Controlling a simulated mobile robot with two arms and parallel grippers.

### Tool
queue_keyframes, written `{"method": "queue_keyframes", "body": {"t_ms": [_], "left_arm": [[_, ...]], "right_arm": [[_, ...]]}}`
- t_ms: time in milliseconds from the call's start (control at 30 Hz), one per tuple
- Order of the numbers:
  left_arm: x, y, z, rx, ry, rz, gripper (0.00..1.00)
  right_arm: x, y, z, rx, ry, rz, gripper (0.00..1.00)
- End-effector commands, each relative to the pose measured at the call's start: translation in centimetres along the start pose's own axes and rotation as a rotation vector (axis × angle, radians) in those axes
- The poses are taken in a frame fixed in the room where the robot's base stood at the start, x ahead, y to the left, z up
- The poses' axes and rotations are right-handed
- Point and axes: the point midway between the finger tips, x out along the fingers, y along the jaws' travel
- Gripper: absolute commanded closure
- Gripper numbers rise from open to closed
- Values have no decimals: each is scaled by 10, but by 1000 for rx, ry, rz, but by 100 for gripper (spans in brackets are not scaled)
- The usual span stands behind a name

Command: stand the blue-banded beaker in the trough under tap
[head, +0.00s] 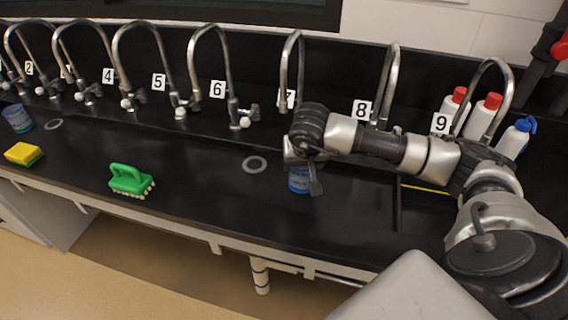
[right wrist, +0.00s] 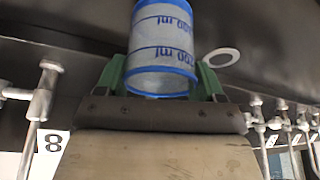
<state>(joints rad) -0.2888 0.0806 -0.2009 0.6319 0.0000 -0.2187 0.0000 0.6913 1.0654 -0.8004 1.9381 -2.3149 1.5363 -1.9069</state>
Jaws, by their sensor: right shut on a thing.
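The blue-banded beaker (head: 298,181) is clear with blue rims and blue print. In the right wrist view the beaker (right wrist: 161,45) sits between the green fingers of my right gripper (right wrist: 160,80), which is shut on it. In the head view my right gripper (head: 302,172) hides the beaker's upper part, in front of tap 7 (head: 291,62). Whether its base touches the black trough (head: 205,165) cannot be told. The numbered taps stand in a row along the back. My left gripper is not in view.
A drain ring (head: 255,164) lies left of the beaker. A green brush (head: 130,180), a yellow sponge (head: 23,154) and another blue beaker (head: 17,118) are farther left. Red-capped bottles (head: 487,115) and a blue-capped bottle (head: 515,138) stand at the right, behind my arm.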

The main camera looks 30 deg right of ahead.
Motion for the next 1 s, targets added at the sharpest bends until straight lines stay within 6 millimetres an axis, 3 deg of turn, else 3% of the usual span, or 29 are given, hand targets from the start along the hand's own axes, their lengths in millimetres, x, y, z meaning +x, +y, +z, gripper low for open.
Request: {"method": "queue_keyframes", "body": {"t_ms": [400,467,867,900,1000], "left_arm": [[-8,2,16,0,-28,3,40],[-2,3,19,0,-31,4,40],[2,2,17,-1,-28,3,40],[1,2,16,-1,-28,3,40],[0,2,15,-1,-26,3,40]], "right_arm": [[6,-49,-14,-1,-1,-1,54],[17,-46,-8,-1,-3,3,54],[20,-45,-7,-1,0,2,54],[20,-45,-8,-1,0,2,29],[19,-45,-8,-1,0,2,13]]}}
